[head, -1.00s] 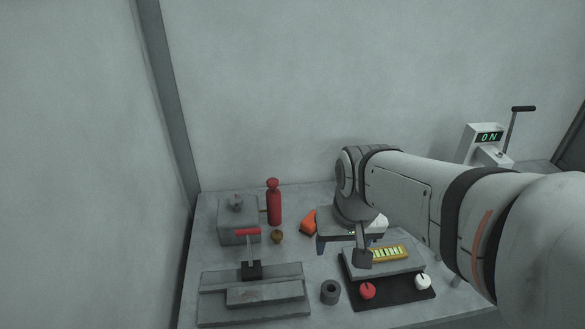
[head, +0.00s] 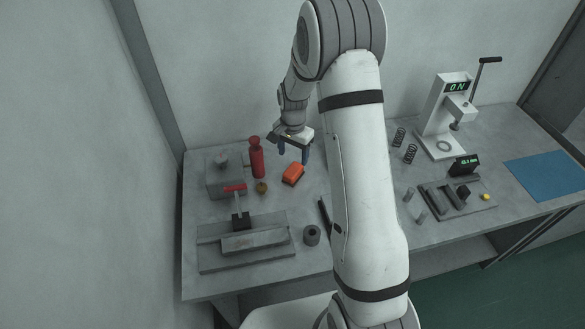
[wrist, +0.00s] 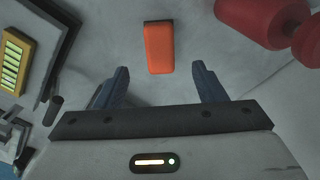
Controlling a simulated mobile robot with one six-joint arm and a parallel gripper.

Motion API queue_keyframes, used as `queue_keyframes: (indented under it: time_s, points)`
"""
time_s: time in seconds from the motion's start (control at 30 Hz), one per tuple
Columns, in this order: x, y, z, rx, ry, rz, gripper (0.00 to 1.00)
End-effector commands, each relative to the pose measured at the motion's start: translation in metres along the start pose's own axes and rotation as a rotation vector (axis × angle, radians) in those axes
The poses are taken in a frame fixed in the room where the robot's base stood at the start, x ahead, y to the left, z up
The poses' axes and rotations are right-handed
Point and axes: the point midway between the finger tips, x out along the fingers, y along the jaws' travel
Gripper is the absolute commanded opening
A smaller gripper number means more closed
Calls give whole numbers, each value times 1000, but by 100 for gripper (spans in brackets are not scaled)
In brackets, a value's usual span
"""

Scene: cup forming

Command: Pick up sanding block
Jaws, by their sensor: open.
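The sanding block, an orange-red block (head: 293,174) with a dark underside, lies on the grey table near the back, right of a red bottle-shaped object. My gripper (head: 294,153) hangs above and slightly behind it in the head view, fingers pointing down. In the wrist view the block (wrist: 159,48) shows beyond the fingertips, roughly centred between my two blue fingers (wrist: 160,75). The gripper is open and empty, apart from the block.
The red bottle-shaped object (head: 256,160) stands close left of the block, with a small brass knob (head: 262,188) nearby. A red-handled clamp fixture (head: 240,232) and a dark ring (head: 312,235) are in front. A press (head: 445,115) stands right. My arm hides the middle of the table.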

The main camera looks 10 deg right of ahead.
Motion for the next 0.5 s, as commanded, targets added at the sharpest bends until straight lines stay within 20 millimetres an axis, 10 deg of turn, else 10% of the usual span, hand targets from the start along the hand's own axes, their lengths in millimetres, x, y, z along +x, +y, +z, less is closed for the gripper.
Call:
queue_keyframes:
  time_s: [0.5]
  points:
    - [51,0,-2,13,-5,5,64]
